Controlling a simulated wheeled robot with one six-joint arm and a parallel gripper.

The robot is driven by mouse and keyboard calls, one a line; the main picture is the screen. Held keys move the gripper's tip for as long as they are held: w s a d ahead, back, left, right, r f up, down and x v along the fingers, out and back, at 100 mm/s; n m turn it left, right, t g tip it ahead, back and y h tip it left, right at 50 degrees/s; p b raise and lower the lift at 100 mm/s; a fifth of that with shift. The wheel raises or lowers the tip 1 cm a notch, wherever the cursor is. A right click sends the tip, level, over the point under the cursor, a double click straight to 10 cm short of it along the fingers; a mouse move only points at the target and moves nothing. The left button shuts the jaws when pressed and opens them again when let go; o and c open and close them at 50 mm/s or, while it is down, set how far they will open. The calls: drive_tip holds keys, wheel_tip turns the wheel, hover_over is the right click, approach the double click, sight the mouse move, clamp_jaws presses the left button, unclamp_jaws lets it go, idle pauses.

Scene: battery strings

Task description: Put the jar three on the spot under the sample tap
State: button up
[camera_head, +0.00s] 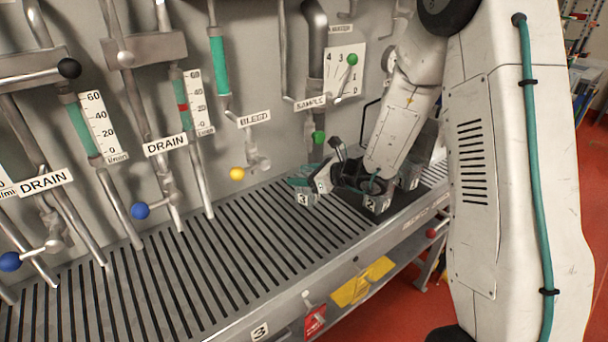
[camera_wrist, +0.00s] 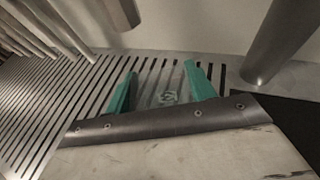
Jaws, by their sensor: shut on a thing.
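Jar three (camera_head: 303,199), a small container with a 3 on its front, stands low over the slatted grate, under my gripper. My gripper (camera_head: 302,184) is shut on it with green fingers. In the wrist view the jar (camera_wrist: 167,97) shows faintly as a pale, see-through shape between the fingers. The sample tap (camera_head: 319,137) has a green tip and hangs from a pipe beside the SAMPLE label (camera_head: 311,103), just behind and above my gripper. The spot under the tap is hidden by my gripper and the jar. I cannot tell whether the jar touches the grate.
Jar two (camera_head: 373,203) stands to the right by a dark mat (camera_head: 408,214), partly behind my arm. The bleed valve with a yellow knob (camera_head: 237,174) and drain valves with blue knobs (camera_head: 140,211) stick out at the left. The grate (camera_head: 215,262) is clear at the left.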

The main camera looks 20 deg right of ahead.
drive_tip(key=shift+f, duration=0.15)
drive_tip(key=o, duration=1)
